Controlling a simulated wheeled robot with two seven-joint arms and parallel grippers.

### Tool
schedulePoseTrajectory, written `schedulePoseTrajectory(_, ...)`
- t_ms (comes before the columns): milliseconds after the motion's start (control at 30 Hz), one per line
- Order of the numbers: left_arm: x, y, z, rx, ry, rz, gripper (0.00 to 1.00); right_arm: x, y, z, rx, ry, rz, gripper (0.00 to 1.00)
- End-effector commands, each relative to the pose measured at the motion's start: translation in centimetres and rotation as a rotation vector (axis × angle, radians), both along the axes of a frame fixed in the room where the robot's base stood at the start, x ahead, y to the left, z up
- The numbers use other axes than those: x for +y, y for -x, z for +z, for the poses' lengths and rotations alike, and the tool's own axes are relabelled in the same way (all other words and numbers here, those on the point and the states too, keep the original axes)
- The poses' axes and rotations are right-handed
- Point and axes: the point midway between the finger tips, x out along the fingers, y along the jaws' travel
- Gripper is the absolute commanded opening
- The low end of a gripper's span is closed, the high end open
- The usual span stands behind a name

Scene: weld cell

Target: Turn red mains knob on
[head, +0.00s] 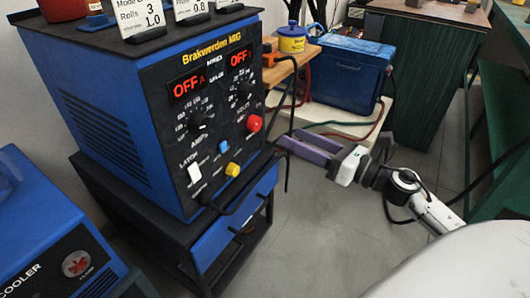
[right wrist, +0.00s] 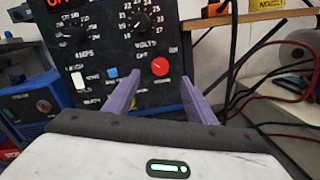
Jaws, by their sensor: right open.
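The red mains knob (head: 254,123) is on the lower right of the blue Brakwerden MIG welder's black front panel (head: 215,110). Both displays above it read OFF. In the right wrist view the red knob (right wrist: 160,67) shows between my two purple fingers, with a white mark on its face. My right gripper (head: 291,141) is open and empty, to the right of the knob in the head view and apart from it. In the right wrist view its fingertips (right wrist: 160,78) flank the knob, with a gap in front of the panel. My left gripper is not in view.
A blue button (head: 223,146), yellow knob (head: 233,169) and white latch switch (head: 194,172) are near the red knob. Black cables hang beside the panel's right edge.

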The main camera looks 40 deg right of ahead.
Motion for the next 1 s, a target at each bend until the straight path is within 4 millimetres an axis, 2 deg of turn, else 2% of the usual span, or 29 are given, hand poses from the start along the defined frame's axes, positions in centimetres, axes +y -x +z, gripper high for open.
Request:
schedulePoseTrajectory(33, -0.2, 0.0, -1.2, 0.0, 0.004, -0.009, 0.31, -0.3, -0.2, -0.8, -0.031, 0.109, 0.021, 0.51)
schedulePoseTrajectory(100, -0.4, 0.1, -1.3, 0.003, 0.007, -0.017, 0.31, -0.5, -0.2, -0.6, -0.059, 0.218, 0.042, 0.51)
schedulePoseTrajectory(200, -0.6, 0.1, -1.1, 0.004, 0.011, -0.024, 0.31, -0.5, -0.5, -0.4, -0.078, 0.294, 0.057, 0.51)
schedulePoseTrajectory(367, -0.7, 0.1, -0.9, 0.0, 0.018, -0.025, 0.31, 0.2, -2.3, -0.1, -0.084, 0.308, 0.061, 0.51)
schedulePoseTrajectory(700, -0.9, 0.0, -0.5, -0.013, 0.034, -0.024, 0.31, 2.4, -7.8, 0.0, -0.083, 0.302, 0.057, 0.51)
schedulePoseTrajectory(1000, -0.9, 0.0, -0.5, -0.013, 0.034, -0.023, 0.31, 3.2, -9.7, -0.2, -0.079, 0.299, 0.056, 0.51)
